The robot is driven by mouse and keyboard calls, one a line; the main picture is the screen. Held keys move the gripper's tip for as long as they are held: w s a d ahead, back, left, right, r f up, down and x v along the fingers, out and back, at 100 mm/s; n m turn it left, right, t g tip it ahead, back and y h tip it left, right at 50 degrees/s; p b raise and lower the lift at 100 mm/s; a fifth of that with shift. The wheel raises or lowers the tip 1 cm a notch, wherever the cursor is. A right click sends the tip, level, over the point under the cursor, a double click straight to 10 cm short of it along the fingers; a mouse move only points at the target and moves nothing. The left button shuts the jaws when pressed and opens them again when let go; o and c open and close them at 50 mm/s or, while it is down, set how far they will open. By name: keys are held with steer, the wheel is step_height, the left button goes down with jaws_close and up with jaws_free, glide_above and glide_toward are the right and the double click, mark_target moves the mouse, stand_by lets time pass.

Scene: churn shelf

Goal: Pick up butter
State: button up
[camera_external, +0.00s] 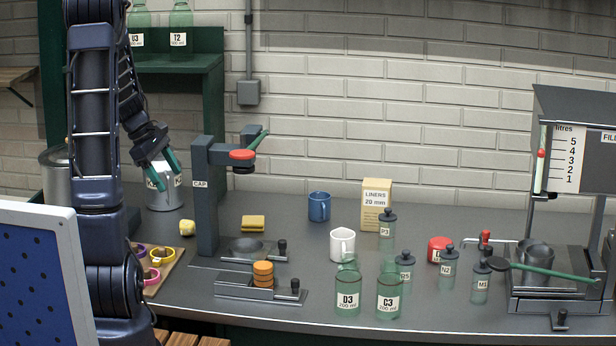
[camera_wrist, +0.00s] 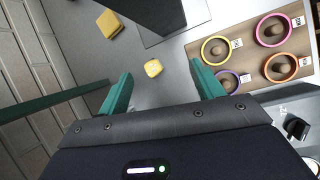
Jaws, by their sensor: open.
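A small pale yellow lump, which looks like the butter (camera_external: 187,227), sits on the grey counter left of the capping stand. In the wrist view the butter (camera_wrist: 153,68) lies on the counter, between the tips of the two green fingers and apart from them. My gripper (camera_external: 171,180) is open and empty, pointing down above and a little left of the butter in the external view. Its fingers (camera_wrist: 160,76) also show in the wrist view. Nothing hides the butter.
A yellow sponge-like block (camera_external: 253,222) lies right of the capping stand (camera_external: 207,200). A wooden board (camera_external: 165,276) with coloured rings is in front of the butter. A metal can (camera_external: 164,190) stands behind it. Bottles and mugs (camera_external: 342,244) fill the counter's middle.

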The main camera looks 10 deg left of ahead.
mark_target(185, 222)
steer(key=w+f+n, duration=0.1)
steer(key=w+f, duration=0.1)
steer(key=f, duration=0.2)
steer(key=w+f+n, duration=0.2)
steer(key=f, duration=0.2)
steer(key=w+a+f+n+h, duration=0.1)
steer(key=w+f, duration=0.1)
steer(key=f, duration=0.2)
steer(key=shift+f+n, duration=0.3)
steer(key=shift+d+x, duration=0.25)
steer(key=shift+x, duration=2.55)
steer(key=shift+r, duration=0.2)
steer(key=c, duration=1.1)
